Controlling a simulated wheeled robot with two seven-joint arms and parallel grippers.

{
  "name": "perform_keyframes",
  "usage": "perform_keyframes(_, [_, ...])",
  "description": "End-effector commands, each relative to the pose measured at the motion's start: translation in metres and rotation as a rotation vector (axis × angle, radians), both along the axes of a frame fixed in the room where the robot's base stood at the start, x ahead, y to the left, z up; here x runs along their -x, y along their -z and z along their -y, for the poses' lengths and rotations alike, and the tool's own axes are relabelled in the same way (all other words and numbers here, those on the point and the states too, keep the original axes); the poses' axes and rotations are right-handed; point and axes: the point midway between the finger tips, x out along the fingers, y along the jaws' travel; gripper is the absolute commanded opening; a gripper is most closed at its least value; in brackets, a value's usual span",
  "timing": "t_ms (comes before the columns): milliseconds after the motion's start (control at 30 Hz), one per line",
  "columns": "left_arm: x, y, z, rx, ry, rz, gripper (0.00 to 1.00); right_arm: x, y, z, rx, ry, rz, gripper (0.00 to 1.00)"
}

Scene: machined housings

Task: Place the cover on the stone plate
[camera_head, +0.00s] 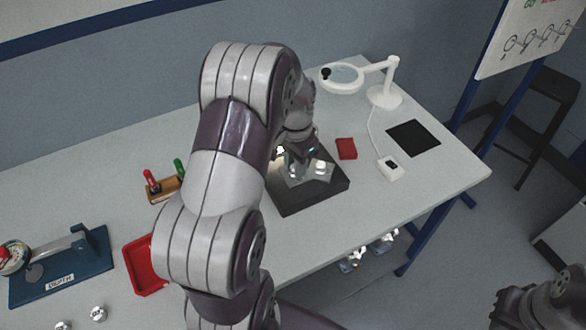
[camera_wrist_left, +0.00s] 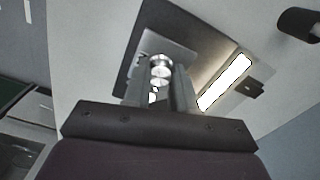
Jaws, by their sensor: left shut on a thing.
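The stone plate (camera_head: 312,201) is a dark square slab on the table, below the magnifier lamp. My left gripper (camera_head: 295,165) is over this plate, partly hidden by my own arm. In the left wrist view the gripper (camera_wrist_left: 160,88) is shut on a shiny round metal part (camera_wrist_left: 160,72), which I take to be the cover; a flat grey metal piece (camera_wrist_left: 182,58) shows around it. The dark plate (camera_wrist_left: 150,18) lies beneath. Whether the cover touches the plate is unclear. My right gripper (camera_head: 515,305) is at the lower right, away from the table; its jaws are unclear.
A red block (camera_head: 346,149), a white magnifier lamp (camera_head: 385,95) and a black mat (camera_head: 413,138) are beyond or right of the plate. A red tray (camera_head: 143,268), a wooden stand with red and green handles (camera_head: 165,190) and a blue depth gauge (camera_head: 62,268) are left.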

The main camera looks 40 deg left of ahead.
Motion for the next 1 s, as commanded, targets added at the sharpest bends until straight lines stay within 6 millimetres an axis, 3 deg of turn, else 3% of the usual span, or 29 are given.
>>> perform_keyframes(133, [-0.002, 0.011, -0.018, 0.0, -0.001, 0.0, 0.0, 0.0, -0.003, 0.0, 0.0, 0.0, 0.0, 0.0])
perform_keyframes(400, [-0.002, 0.051, -0.02, 0.0, 0.001, 0.0, 0.0, 0.0, -0.009, 0.0, 0.0, 0.0, 0.0, 0.0])
perform_keyframes(767, [-0.002, 0.056, -0.02, 0.0, 0.001, 0.0, 0.0, 0.0, -0.006, 0.0, 0.0, 0.0, 0.0, 0.0])
perform_keyframes(800, [-0.002, 0.056, -0.02, 0.0, 0.001, 0.001, 0.36, 0.0, -0.007, 0.0, 0.0, 0.0, 0.0, 0.0])
perform_keyframes(833, [-0.002, 0.055, -0.02, 0.0, 0.001, 0.001, 0.45, 0.0, -0.007, 0.0, 0.0, 0.0, 0.0, 0.0])
perform_keyframes(867, [-0.002, 0.055, -0.02, 0.0, 0.001, 0.001, 0.51, 0.0, -0.007, 0.0, 0.0, 0.0, 0.0, 0.0])
perform_keyframes(1000, [-0.002, 0.055, -0.019, 0.0, 0.001, 0.001, 0.51, 0.0, -0.007, 0.0, 0.0, 0.0, 0.0, 0.0])
